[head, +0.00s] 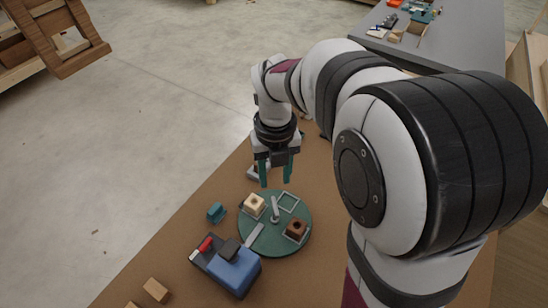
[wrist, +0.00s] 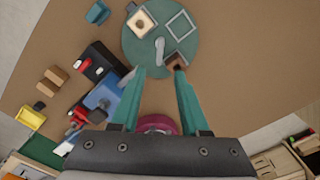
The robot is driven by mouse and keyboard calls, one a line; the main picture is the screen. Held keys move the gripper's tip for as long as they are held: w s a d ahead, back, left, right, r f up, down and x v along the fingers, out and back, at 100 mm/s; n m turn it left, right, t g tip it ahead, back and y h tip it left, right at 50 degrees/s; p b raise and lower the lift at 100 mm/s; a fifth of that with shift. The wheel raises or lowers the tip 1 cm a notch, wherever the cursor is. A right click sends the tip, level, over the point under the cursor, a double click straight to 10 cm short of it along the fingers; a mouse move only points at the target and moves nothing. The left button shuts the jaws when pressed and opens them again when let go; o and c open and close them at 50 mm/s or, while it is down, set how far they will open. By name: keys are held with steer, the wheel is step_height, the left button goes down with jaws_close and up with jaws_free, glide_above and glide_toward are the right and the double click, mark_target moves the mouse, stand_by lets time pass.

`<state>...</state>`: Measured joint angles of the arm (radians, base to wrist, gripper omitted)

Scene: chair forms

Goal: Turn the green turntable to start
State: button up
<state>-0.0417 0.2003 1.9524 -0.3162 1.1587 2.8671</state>
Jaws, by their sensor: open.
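The green turntable (head: 270,243) lies on the brown table. It also shows in the wrist view (wrist: 182,57). A grey handle (head: 275,209) stands near its middle. A cream block with a hole (head: 254,206) and a brown block with a hole (head: 297,229) sit on it, with an empty pale square outline (head: 288,202) at its far side. A light grey pointer strip (head: 254,238) lies at its near-left edge. My gripper (head: 276,183) is open with teal fingers pointing down, above the far edge of the turntable. Nothing shows between the fingers in the wrist view (wrist: 158,78).
A blue block device with red and black parts (head: 232,268) stands close to the turntable's near left. A small teal piece (head: 216,212) lies to its left. Wooden blocks (head: 156,290) lie near the front edge. A grey table (head: 440,45) with small items stands behind.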

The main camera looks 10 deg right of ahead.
step_height(320, 180, up, 5)
steer(key=shift+r, duration=0.1)
stand_by(0.3)
steer(key=s+a+f+n+y, duration=0.1)
steer(key=s+n, duration=0.9)
steer(key=n, duration=0.5)
steer(key=s+a+f+n, duration=0.1)
steer(key=s+n, duration=1)
steer(key=n, duration=0.4)
steer(key=shift+f+y, duration=0.4)
